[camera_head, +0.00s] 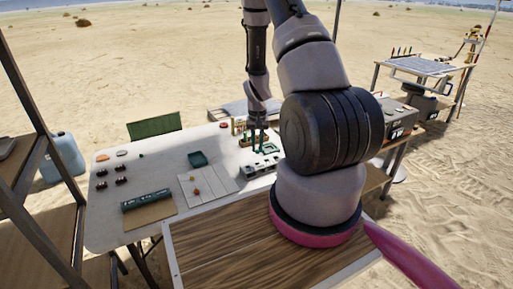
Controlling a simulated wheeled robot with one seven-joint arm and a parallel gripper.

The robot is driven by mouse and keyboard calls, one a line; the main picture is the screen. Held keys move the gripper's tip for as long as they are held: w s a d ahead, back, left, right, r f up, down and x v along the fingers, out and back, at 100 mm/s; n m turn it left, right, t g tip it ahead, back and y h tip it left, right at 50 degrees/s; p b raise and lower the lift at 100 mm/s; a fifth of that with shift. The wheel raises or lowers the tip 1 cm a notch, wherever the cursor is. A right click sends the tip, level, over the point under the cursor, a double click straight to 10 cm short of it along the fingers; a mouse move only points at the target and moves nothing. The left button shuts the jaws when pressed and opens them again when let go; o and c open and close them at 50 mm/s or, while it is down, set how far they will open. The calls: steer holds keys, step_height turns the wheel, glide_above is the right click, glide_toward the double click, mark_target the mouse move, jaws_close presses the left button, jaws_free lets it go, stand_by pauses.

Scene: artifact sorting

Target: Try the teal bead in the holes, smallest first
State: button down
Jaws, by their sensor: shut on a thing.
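My gripper (258,149) points down over the far right part of the white table, just behind a grey block with dark holes (262,169). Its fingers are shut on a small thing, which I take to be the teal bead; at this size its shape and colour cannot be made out. The gripper looks to be above or just behind the block, and I cannot tell whether the held thing touches anything. The sizes of the holes cannot be told apart.
A green frame-like piece (269,149) lies by the gripper. On the white table (150,165) are a dark teal tray (198,158), a pale panelled board (207,186) with small orange pieces, a green case (147,200) and several small dark pieces. My arm hides the table's right side.

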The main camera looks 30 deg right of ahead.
steer(key=shift+f, duration=2.1)
steer(key=shift+f, duration=0.2)
stand_by(0.4)
steer(key=shift+c, duration=1.5)
jaws_free()
steer(key=shift+r, duration=0.1)
steer(key=shift+r, duration=2.95)
